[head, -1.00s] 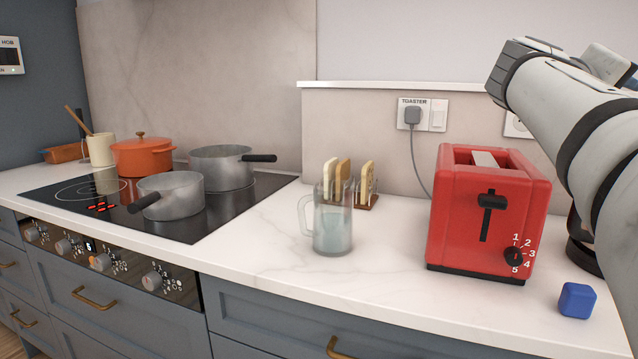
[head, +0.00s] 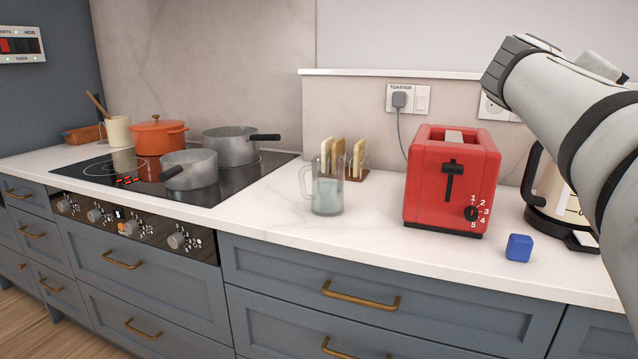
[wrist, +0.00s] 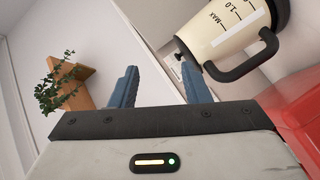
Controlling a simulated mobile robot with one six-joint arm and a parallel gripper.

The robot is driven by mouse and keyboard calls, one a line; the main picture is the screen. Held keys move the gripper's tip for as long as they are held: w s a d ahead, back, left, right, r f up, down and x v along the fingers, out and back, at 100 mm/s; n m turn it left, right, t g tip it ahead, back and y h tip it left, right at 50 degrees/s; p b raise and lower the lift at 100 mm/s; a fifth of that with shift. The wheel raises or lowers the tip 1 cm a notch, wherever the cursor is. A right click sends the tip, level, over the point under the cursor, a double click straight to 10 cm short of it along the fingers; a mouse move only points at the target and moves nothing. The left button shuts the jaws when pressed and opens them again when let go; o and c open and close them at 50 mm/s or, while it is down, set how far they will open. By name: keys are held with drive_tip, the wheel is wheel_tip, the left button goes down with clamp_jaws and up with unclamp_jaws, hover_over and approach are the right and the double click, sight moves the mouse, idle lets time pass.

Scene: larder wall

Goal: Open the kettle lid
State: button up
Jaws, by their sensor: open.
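The kettle (head: 562,198) stands at the right of the counter in the head view, cream with a black handle and black base. My arm hides much of it, including its top. In the wrist view the kettle (wrist: 225,38) fills the upper right, slanted in the picture, with level marks and a black handle (wrist: 245,62). A small dark part shows at its left end, but I cannot tell whether it belongs to the lid. My gripper (wrist: 160,87) is open, with nothing between its fingers. The right finger appears close to the kettle; I cannot tell if they touch. The head view does not show the fingers.
A red toaster (head: 450,185) stands left of the kettle, and a blue cube (head: 519,248) lies in front. A glass jug (head: 327,195) and toast rack (head: 356,172) are farther left, then pots on the hob (head: 95,170). A plant (wrist: 55,90) shows in the wrist view.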

drive_tip(key=s+a+f+y+p, duration=0.1)
drive_tip(key=a+f+y+p, duration=0.3)
drive_tip(key=a+p, duration=0.2)
drive_tip(key=s+a+f+n+g+y+p, duration=0.1)
drive_tip(key=s+a+f+y+p, duration=0.1)
drive_tip(key=a+p, duration=0.5)
drive_tip(key=s+a+f+n+y+p, duration=0.1)
drive_tip(key=s+a+f+y+p, duration=0.1)
drive_tip(key=a+f+y+p, duration=0.3)
drive_tip(key=a+f+p, duration=0.1)
drive_tip(key=a+p, duration=0.1)
drive_tip(key=a, duration=0.1)
drive_tip(key=shift+s+a+f+y, duration=0.15)
drive_tip(key=shift+a+f+y, duration=0.15)
drive_tip(key=s+a+f+y+p, duration=0.1)
drive_tip(key=s+a, duration=0.1)
drive_tip(key=s+a+f+g+y+p, duration=0.1)
drive_tip(key=a+p, duration=0.1)
drive_tip(key=s+a+p, duration=0.1)
drive_tip(key=s+a, duration=0.1)
drive_tip(key=shift+s+a+f+g+y, duration=0.2)
drive_tip(key=shift+s+f+g+y, duration=0.15)
drive_tip(key=shift+f+g+y, duration=0.05)
drive_tip(key=shift+s+a+f, duration=0.15)
drive_tip(key=shift+f, duration=0.1)
drive_tip(key=shift+c, duration=0.7)
drive_tip(key=shift+s, duration=0.1)
